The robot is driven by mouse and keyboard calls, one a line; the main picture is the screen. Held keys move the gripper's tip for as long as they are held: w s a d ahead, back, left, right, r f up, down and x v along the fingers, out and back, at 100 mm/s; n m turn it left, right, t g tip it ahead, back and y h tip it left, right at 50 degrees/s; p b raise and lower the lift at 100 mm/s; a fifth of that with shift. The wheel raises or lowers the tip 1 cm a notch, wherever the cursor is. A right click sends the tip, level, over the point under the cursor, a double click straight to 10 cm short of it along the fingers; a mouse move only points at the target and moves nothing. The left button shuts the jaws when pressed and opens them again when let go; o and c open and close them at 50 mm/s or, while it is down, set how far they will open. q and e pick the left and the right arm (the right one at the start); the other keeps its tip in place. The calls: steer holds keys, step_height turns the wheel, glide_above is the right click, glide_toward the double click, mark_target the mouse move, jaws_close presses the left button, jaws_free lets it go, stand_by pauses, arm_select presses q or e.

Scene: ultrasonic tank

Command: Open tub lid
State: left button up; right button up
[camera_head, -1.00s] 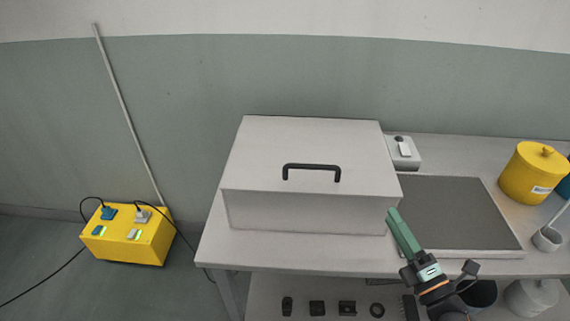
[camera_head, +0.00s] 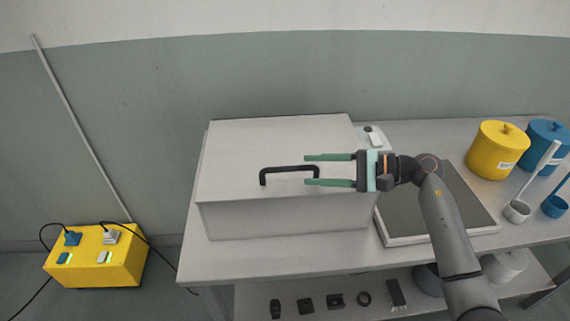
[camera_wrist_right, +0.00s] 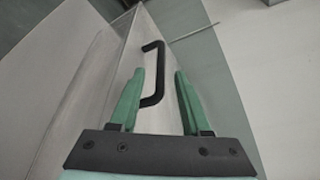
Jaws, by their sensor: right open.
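The tub is a large white box with a closed flat lid (camera_head: 270,145) on the table. A black bar handle (camera_head: 275,169) stands on the lid near its front edge. My right gripper (camera_head: 306,170) is open, with green fingers pointing left at the right end of the handle. In the right wrist view the handle (camera_wrist_right: 153,70) shows ahead, its near end by the left finger and between the open fingers (camera_wrist_right: 158,78). I cannot tell whether a finger touches it. My left gripper is not in view.
A grey mat in a tray (camera_head: 458,210) lies right of the tub. Yellow (camera_head: 495,150) and blue (camera_head: 543,146) lidded pots stand further right, with ladles in front. A small white device (camera_head: 374,137) sits behind. A yellow power box (camera_head: 97,256) is at left on the floor.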

mark_target(295, 170)
steer(key=p+x, duration=0.1)
steer(key=x, duration=0.6)
jaws_close()
stand_by(1.3)
